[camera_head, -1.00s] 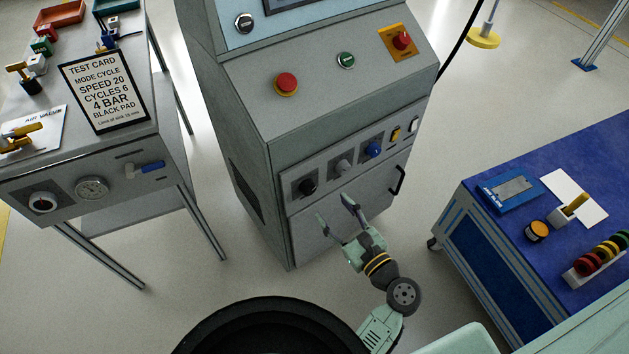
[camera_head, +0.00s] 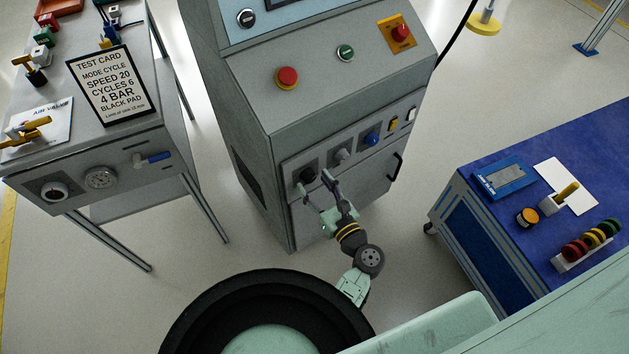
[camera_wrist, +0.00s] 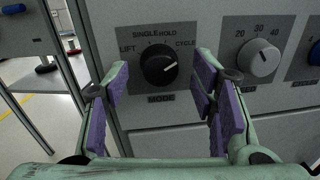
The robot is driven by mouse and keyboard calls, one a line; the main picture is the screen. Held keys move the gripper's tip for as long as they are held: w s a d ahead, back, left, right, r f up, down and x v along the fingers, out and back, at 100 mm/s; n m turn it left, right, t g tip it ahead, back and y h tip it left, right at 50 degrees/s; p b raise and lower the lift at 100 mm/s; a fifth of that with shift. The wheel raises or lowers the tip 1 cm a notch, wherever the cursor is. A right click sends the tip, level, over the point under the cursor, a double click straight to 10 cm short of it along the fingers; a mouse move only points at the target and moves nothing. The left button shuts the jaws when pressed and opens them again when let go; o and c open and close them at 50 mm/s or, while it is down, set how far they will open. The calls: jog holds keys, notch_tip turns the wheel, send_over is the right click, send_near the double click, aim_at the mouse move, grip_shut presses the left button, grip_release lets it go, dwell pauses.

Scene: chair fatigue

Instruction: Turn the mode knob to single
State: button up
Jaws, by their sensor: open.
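The mode knob (camera_wrist: 158,66) is a round black dial on a grey plate marked LIFT, SINGLE, HOLD and CYCLE, with MODE below. Its white mark points right and slightly up, toward the CYCLE side. In the head view the knob (camera_head: 307,174) is the leftmost on the cabinet's lower panel. My gripper (camera_head: 314,184) is open in front of it. In the wrist view the purple-padded fingers of my gripper (camera_wrist: 162,80) stand left and right of the knob, with visible gaps on both sides. I cannot tell how far the fingertips are from the panel.
A grey knob (camera_wrist: 258,58) with a number scale sits right of the mode knob, near the right finger. A blue knob (camera_head: 371,138) and a black door handle (camera_head: 396,166) are farther right. A test card (camera_head: 111,84) on the left bench reads MODE CYCLE.

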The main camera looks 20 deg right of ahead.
jog(key=shift+w, duration=0.4)
jog(key=shift+c, duration=0.2)
jog(key=c, duration=1.1)
